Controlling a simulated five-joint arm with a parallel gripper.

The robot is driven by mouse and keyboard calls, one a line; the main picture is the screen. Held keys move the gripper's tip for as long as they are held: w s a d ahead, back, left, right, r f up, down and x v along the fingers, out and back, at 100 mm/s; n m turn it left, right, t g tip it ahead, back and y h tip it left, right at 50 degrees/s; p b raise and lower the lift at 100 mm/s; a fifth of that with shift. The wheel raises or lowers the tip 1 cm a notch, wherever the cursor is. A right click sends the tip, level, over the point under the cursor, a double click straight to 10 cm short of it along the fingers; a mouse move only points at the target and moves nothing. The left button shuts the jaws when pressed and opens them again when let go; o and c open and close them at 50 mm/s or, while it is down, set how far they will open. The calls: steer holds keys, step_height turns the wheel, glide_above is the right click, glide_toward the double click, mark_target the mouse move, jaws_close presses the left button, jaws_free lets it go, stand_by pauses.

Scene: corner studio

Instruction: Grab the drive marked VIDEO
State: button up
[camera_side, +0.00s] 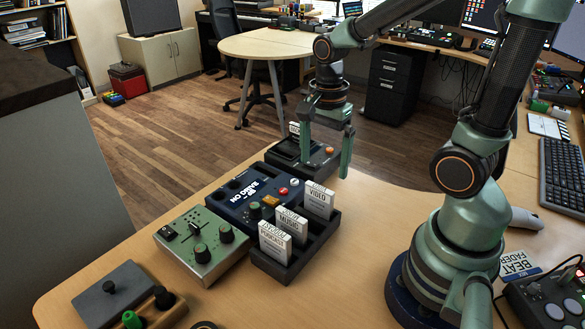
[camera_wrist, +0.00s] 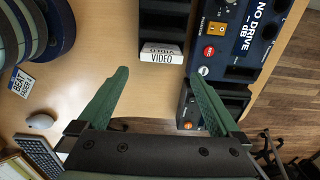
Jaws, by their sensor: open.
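The white drive marked VIDEO (camera_side: 319,201) stands upright in the end slot of a black rack (camera_side: 318,238). In the wrist view its labelled top (camera_wrist: 161,54) shows just above and between my fingertips. My gripper (camera_side: 326,156) is open and empty, pointing down above and behind the rack in the side view. Its two green fingers (camera_wrist: 159,76) are spread wider than the drive and apart from it. Two more white drives stand in the same rack, one marked MUSIC (camera_side: 291,226) and a front one (camera_side: 274,243) whose label is hard to read.
A dark blue box marked NO DRIVE (camera_side: 245,198) stands beside the rack. A black unit with an orange button (camera_side: 328,151) lies beneath my gripper, a white drive (camera_side: 294,128) partly visible by it. A green mixer box (camera_side: 202,243) stands left. Bare table lies right of the rack.

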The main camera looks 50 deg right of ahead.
mark_target(319, 198)
step_height(319, 198, down, 6)
steer(key=shift+r, duration=0.2)
steer(key=shift+w+a+f, duration=0.1)
steer(key=shift+a+f, duration=0.05)
steer(key=shift+f, duration=1.15)
steer(key=shift+a+f, duration=0.1)
steer(key=shift+f, duration=1.2)
steer(key=c, duration=1.2)
